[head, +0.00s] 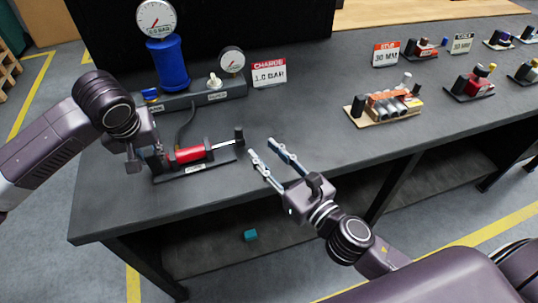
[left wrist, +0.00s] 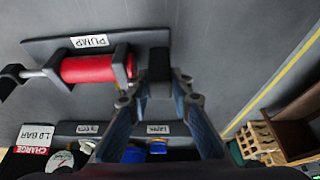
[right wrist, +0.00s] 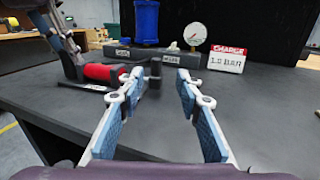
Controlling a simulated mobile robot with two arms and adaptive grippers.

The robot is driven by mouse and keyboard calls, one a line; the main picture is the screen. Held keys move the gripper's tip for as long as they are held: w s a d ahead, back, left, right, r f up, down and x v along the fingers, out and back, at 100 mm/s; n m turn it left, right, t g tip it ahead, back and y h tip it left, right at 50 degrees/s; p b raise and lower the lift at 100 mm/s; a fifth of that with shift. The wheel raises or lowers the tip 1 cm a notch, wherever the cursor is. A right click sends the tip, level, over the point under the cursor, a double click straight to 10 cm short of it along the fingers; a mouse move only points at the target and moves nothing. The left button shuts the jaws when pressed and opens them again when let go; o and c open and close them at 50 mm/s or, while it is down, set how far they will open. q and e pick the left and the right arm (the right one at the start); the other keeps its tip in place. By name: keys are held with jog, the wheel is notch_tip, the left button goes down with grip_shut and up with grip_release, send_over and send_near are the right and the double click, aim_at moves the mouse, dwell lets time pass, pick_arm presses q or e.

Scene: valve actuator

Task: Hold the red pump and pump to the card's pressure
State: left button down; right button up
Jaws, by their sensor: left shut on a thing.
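The red pump (head: 190,154) lies on a dark base labelled PUMP near the bench's front edge; it also shows in the left wrist view (left wrist: 97,69). A grey rod runs from its right end to an upright black handle (head: 239,136), seen in the right wrist view (right wrist: 155,72). My left gripper (head: 152,157) is shut on the black block (left wrist: 158,66) at the pump's left end. My right gripper (head: 263,146) is open and empty, just right of the handle and apart from it. The card (head: 269,72) reads CHARGE 1.0 BAR. The large gauge (head: 155,17) seems to read 0.0 BAR.
Behind the pump, a blue cylinder (head: 168,64) and a small gauge (head: 231,61) with a white knob (head: 214,80) stand on a grey manifold (head: 190,101). A hose joins manifold and pump. Other fixtures (head: 388,103) stand right. The bench between is clear.

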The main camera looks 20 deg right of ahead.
jog(key=shift+s+d, duration=0.15)
jog(key=shift+s, duration=0.2)
